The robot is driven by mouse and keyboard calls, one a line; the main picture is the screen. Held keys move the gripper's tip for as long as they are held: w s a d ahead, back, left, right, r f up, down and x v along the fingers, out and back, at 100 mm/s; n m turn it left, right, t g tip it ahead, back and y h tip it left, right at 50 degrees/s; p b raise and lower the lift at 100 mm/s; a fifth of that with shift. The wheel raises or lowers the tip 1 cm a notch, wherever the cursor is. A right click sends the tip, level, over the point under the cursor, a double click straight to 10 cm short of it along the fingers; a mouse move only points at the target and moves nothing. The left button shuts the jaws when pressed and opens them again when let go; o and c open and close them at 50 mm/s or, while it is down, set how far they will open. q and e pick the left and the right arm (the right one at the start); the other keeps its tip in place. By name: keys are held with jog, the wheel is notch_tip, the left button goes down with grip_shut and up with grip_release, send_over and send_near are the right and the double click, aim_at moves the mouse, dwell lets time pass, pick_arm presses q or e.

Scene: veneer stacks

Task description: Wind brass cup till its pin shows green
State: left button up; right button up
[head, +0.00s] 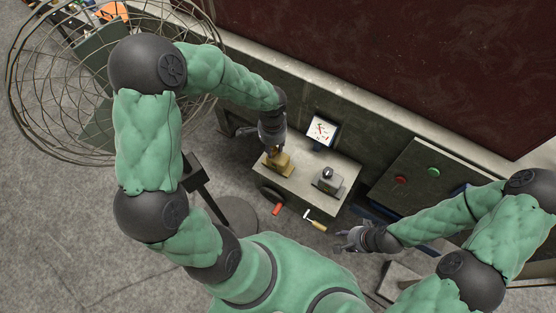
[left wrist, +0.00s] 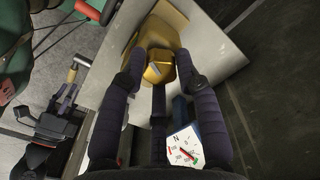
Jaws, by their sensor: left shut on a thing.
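The brass cup (left wrist: 160,66) shows yellow between my left fingertips in the left wrist view, on a larger brass body (left wrist: 166,32). A small grey mark lies on the cup's near face; I cannot make out a pin or its colour. In the head view the brass body (head: 279,163) stands on the left part of a pale bench top. My left gripper (head: 273,146) reaches down onto it from above and hides most of the cup. It is shut on the cup (left wrist: 160,72). My right gripper (head: 345,240) is open and empty, off the bench's front right.
A tilted screen (head: 321,131) stands at the bench's back. A grey block with a dark dome (head: 328,179) sits on the right of the bench top (head: 305,190). A red-handled tool (head: 277,209) and a yellow-handled one (head: 316,224) lie in front. A wire cage (head: 60,75) stands left.

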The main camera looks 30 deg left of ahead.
pick_arm(q)
jog(key=shift+m+p, duration=1.8)
jog(key=shift+m, duration=1.3)
dwell(0.6)
jog(key=shift+m+p, duration=2.15)
jog(key=shift+m, duration=0.95)
dwell(1.0)
jog(key=o, duration=0.8)
